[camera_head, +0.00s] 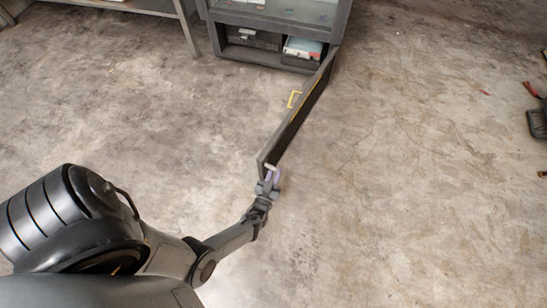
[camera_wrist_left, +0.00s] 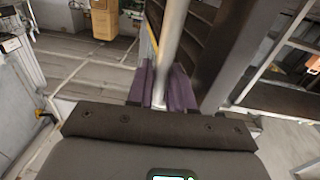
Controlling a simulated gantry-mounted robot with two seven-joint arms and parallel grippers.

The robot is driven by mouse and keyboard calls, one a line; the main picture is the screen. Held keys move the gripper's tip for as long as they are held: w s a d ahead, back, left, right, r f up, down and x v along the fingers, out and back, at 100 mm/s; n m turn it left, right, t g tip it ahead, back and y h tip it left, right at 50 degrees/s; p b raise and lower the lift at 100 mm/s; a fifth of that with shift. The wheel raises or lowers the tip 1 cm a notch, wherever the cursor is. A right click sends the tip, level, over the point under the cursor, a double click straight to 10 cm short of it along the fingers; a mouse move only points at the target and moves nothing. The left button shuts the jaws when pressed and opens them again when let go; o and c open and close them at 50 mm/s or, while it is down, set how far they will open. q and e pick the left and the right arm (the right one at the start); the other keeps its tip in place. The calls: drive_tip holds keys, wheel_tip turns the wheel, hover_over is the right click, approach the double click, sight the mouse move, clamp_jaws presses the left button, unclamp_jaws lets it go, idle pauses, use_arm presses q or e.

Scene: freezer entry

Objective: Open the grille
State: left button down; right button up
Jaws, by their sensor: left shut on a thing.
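The dark grille (camera_head: 301,108) stands swung out from the bottom front of the grey cabinet (camera_head: 265,57), with its hinged side at the cabinet's right corner. My left gripper (camera_head: 268,183) is at the grille's free end, low over the floor. In the left wrist view my left gripper (camera_wrist_left: 163,90) has its purple fingers shut around a pale metal handle bar (camera_wrist_left: 172,45) of the grille. The exact contact between fingers and bar is partly hidden. My right gripper is in neither view.
The cabinet's lower opening holds a dark box and a white item (camera_head: 302,47). A metal table leg (camera_head: 187,25) stands left of the cabinet.

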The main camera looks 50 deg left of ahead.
use_arm(q)
drive_tip(key=shift+s+a+f, duration=0.15)
drive_tip(key=shift+s+f, duration=0.05)
drive_tip(key=shift+f, duration=0.15)
drive_tip(key=c, duration=1.3)
unclamp_jaws()
drive_tip(key=shift+w, duration=0.1)
drive_tip(key=shift+o, duration=0.7)
drive_tip(key=shift+w+r, duration=0.25)
drive_tip(key=shift+w, duration=0.1)
